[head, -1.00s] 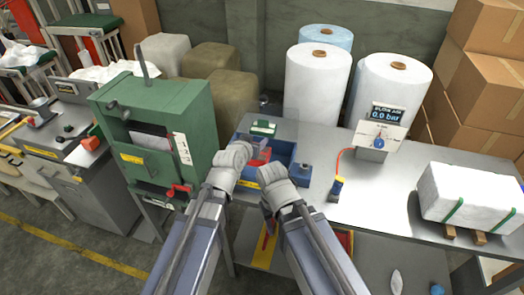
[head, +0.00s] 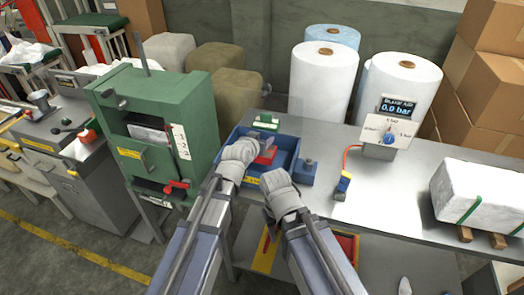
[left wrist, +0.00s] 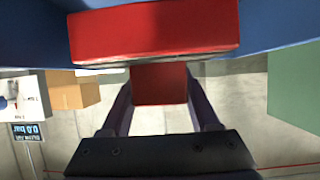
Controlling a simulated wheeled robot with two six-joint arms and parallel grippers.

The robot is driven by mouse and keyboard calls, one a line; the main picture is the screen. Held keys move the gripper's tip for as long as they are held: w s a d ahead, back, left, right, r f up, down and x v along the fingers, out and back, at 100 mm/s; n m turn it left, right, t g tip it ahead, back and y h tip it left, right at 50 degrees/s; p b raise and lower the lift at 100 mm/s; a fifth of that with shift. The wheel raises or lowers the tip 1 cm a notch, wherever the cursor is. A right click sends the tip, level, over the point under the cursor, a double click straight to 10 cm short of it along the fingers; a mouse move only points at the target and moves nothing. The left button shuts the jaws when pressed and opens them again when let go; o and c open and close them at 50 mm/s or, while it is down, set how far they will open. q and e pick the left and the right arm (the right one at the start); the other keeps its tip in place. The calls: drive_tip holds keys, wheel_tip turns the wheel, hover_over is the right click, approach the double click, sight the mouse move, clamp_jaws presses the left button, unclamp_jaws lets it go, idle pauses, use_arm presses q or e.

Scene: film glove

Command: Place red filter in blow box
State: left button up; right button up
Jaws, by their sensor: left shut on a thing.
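The blow box is a blue open-topped tray (head: 283,167) on the left end of the metal table. The red filter (head: 267,154) shows inside its outline in the head view; I cannot tell whether it touches the floor of the box. My left gripper (head: 246,152) is at the box's left side, shut on the filter's small red block. In the left wrist view, this block sits between the fingers, and the wider red slab (left wrist: 155,30) lies beyond it against blue. My right gripper (head: 284,190) is at the box's front right; its jaws are not clear.
A green machine (head: 150,125) stands close on the left. A wrapped white block (head: 475,190) lies at the far right. Bare table lies between.

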use_arm(q)
wheel_tip(320, 180, down, 4)
drive_tip(key=b, duration=0.3)
drive_tip(key=shift+f+b, duration=0.35)
drive_tip(key=shift+b, duration=0.2)
drive_tip(key=shift+w, duration=0.2)
drive_tip(key=shift+d, duration=0.1)
drive_tip(key=shift+f, duration=0.1)
drive_tip(key=o, duration=1.5)
drive_tip(key=shift+c, duration=0.2)
